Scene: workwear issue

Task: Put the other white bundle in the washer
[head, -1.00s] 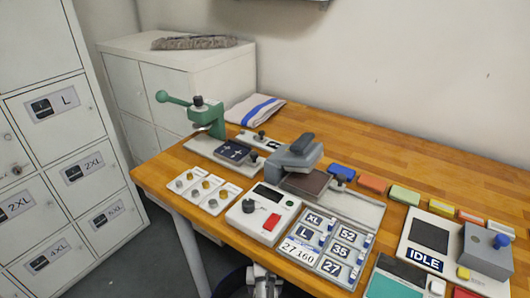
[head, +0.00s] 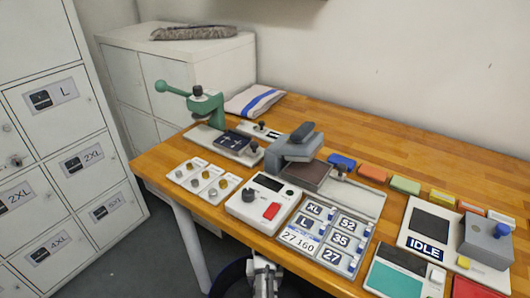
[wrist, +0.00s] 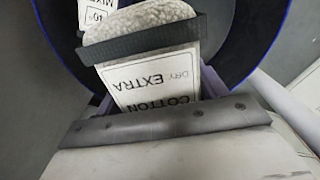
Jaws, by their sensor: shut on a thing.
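My gripper (wrist: 157,100) is shut on a white fleecy bundle (wrist: 140,18) in the wrist view. The bundle has a dark grey strap across it and a white tag reading "COTTON EXTRA DRY", upside down. My gripper (head: 265,277) shows at the bottom edge of the head view, where the bundle cannot be made out. A dark round opening with a blue rim (wrist: 278,55) lies around and beyond the bundle; how deep the bundle sits relative to it is unclear. I cannot identify a washer for certain.
A second tag (wrist: 98,14) partly shows near the bundle. A wooden table (head: 420,165) holds a green press (head: 205,105), a grey press (head: 292,148), a striped folded cloth (head: 254,100) and a panel reading "IDLE" (head: 427,250). Lockers (head: 60,120) stand at left.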

